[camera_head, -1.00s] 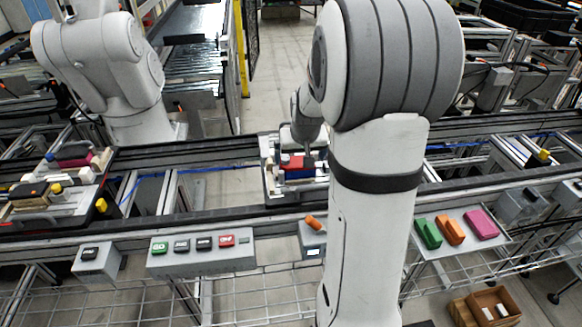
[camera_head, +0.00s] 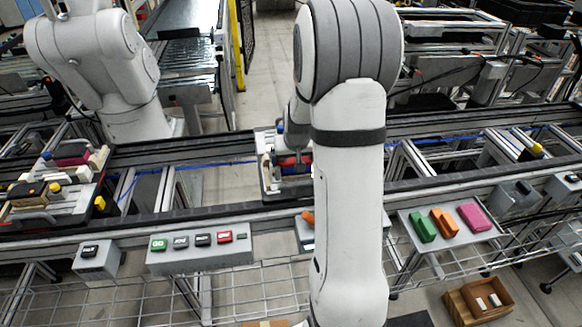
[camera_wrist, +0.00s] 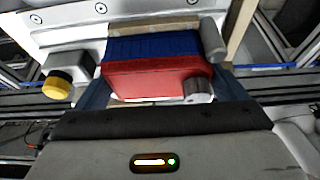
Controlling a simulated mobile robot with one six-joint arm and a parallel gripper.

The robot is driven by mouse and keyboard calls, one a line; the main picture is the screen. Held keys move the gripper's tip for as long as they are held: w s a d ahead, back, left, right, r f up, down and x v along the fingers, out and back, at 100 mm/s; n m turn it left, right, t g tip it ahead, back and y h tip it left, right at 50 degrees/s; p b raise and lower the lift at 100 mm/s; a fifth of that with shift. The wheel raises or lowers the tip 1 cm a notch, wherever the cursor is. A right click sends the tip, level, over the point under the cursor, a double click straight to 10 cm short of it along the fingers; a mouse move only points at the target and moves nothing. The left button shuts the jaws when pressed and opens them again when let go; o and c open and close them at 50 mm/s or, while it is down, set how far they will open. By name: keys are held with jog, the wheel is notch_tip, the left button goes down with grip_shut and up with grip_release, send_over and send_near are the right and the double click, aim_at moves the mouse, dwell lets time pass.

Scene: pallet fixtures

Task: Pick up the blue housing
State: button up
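In the wrist view a blue housing (camera_wrist: 155,46) sits in a light pallet fixture, with a red part (camera_wrist: 158,80) on its near side, covering some of it. In the head view my gripper (camera_head: 291,158) is down at the pallet (camera_head: 268,184), over the red and blue parts, which are mostly hidden by it and my arm. In the wrist view my dark gripper body fills the bottom, close to the red part. Blue-grey shapes show on both sides of the red part and may be my fingers. Whether they touch anything cannot be told.
A yellow knob (camera_wrist: 68,84) and a grey cylinder (camera_wrist: 198,88) stand close to the red part. In the head view a button panel (camera_head: 200,252) and a tray with green, orange and pink parts (camera_head: 408,222) line the near side. Another pallet (camera_head: 75,205) is at left.

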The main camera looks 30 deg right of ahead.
jog(key=c, duration=0.5)
